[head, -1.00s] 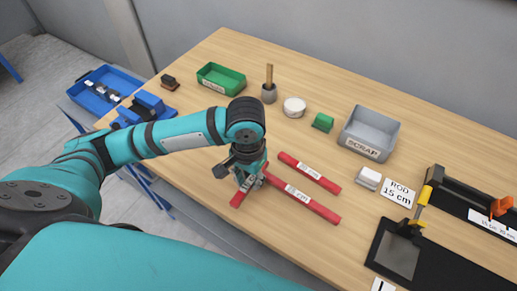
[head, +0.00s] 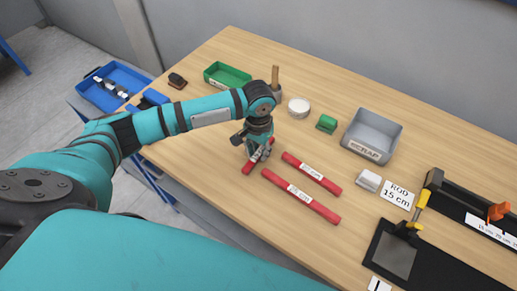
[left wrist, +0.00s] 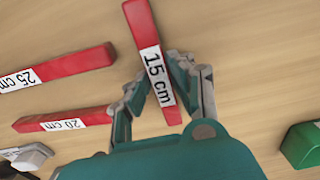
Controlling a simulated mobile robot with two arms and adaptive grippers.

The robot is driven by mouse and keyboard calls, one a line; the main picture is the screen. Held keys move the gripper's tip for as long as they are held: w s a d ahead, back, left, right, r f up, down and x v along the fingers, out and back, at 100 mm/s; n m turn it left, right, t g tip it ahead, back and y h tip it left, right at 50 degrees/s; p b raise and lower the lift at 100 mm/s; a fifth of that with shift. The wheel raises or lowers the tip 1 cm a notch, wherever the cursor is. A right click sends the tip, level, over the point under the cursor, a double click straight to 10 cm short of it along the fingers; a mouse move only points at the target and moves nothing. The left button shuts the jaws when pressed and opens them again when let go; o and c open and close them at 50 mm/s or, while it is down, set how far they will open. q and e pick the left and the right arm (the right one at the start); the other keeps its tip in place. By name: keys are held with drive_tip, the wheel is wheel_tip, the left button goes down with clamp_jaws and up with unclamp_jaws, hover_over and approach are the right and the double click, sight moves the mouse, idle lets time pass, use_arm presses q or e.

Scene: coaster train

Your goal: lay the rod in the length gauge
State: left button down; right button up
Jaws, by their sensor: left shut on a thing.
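My left gripper (head: 258,152) is shut on the red 15 cm rod (head: 249,167), left of the other rods. In the left wrist view, the rod's white "15 cm" label (left wrist: 154,65) lies between the fingertips (left wrist: 161,85). I cannot tell how far the rod is above the table. The red 25 cm rod (head: 318,207) and 20 cm rod (head: 325,182) lie on the table to the right. The black length gauge (head: 450,197), with a white scale label and an orange piece, stands at the right edge, partly cut off. My right gripper is not in view.
A "ROD 15 cm" card (head: 398,194), a white block (head: 368,180) and a grey scrap bin (head: 385,125) stand left of the gauge. A black plate with a yellow clamp (head: 421,198) is in front. A green block (head: 326,124) and white round object (head: 299,107) are behind the rods.

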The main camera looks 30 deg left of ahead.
use_arm(q)
drive_tip(key=c, duration=1.1)
unclamp_jaws()
drive_tip(key=shift+c, duration=0.2)
